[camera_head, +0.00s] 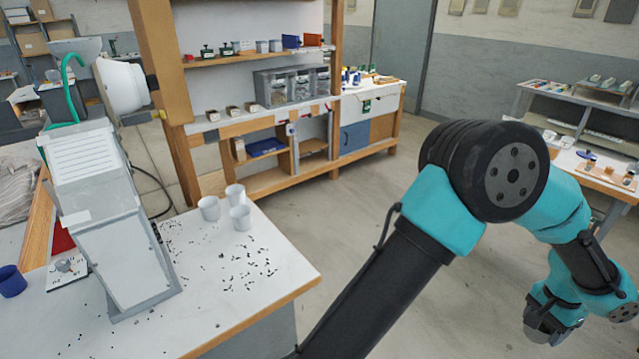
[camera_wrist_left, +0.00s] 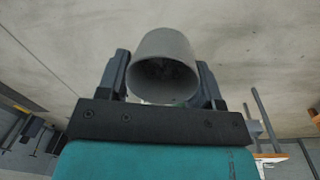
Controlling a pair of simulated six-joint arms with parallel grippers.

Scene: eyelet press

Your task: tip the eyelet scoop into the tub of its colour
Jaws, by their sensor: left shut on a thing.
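In the left wrist view my left gripper (camera_wrist_left: 163,85) is shut on a grey round cup (camera_wrist_left: 165,45), which sits between its two fingers. The cup's open mouth faces the wrist camera, and its inside is dark, so I cannot tell what it holds. In the head view my left gripper (camera_head: 548,322) hangs low at the right edge, over the floor and away from the bench. Three pale grey tubs (camera_head: 209,208) stand together on the white bench top. A dark blue cup (camera_head: 11,281) is at the bench's left edge. My right gripper is not in view.
Small dark bits (camera_head: 240,265) lie scattered on the bench (camera_head: 285,275) around the tubs. A tall grey machine (camera_head: 115,225) stands on the bench's left side. Shelving (camera_head: 265,120) stands behind. A side table (camera_head: 600,170) is at the right. Open floor lies between.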

